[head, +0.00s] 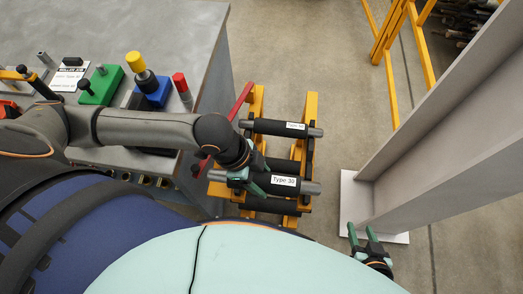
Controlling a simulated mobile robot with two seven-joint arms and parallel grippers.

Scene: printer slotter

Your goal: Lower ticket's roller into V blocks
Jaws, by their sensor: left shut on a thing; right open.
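A dark roller labelled "Type 30" (298,185) lies across the yellow rack (311,105) in the head view. My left gripper (246,181) is shut on this roller, left of its label. I cannot tell whether the roller rests on the rack or is slightly above it. Another labelled dark roller (270,127) lies further back on the rack; its label is too small to read surely. A white ticket (68,79) lies on the grey bench, its small text unreadable. I cannot make out V blocks with certainty. My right gripper (364,237) is open and empty at the lower right.
The grey bench (180,25) at left holds a green block (101,86), a blue block with a yellow-topped tool (152,91) and a red-topped tool (181,85). A grey upright structure (440,125) stands at right. Floor between rack and structure is clear.

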